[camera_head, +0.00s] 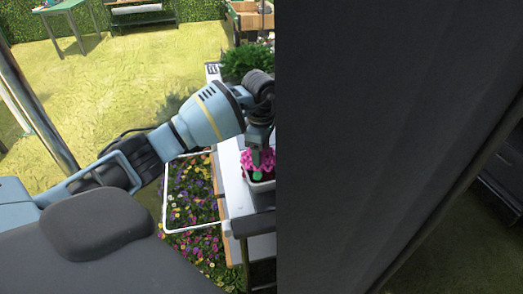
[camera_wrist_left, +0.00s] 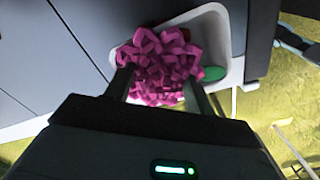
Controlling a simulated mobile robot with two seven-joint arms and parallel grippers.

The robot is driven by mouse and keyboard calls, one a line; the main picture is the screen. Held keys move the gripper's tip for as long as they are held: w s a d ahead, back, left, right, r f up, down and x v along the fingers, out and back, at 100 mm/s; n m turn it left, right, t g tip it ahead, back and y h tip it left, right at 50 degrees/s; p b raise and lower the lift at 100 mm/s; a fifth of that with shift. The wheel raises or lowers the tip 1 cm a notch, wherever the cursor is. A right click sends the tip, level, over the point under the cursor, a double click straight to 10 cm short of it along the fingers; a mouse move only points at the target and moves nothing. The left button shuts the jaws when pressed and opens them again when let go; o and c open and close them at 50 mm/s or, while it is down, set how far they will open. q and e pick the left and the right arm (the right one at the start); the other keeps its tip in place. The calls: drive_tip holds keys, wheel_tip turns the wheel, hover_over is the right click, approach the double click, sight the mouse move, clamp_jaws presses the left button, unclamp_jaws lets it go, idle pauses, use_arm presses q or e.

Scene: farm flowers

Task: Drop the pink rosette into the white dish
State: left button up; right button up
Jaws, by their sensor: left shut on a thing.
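The pink rosette (camera_head: 262,158) is a bundle of bright pink loops. My left gripper (camera_head: 260,148) points down and is shut on it. In the left wrist view the rosette (camera_wrist_left: 160,60) sits between the two fingers. The white dish (camera_head: 250,186) is right below it, at the edge of the table. In the wrist view the dish rim (camera_wrist_left: 224,30) shows around and behind the rosette, so the rosette is over the dish; whether it touches the bottom I cannot tell. A green thing (camera_wrist_left: 213,73) lies in the dish. My right gripper is not in view.
A large dark panel (camera_head: 390,130) blocks the right half of the head view. A leafy green plant (camera_head: 246,62) stands behind the gripper. A white frame (camera_head: 166,200) surrounds a bed of colourful flowers (camera_head: 195,195) left of the table. A green table (camera_head: 66,14) stands far back.

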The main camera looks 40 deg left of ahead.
use_arm(q)
drive_tip(key=o, duration=1)
drive_tip(key=shift+r, duration=0.1)
drive_tip(key=shift+r, duration=3.85)
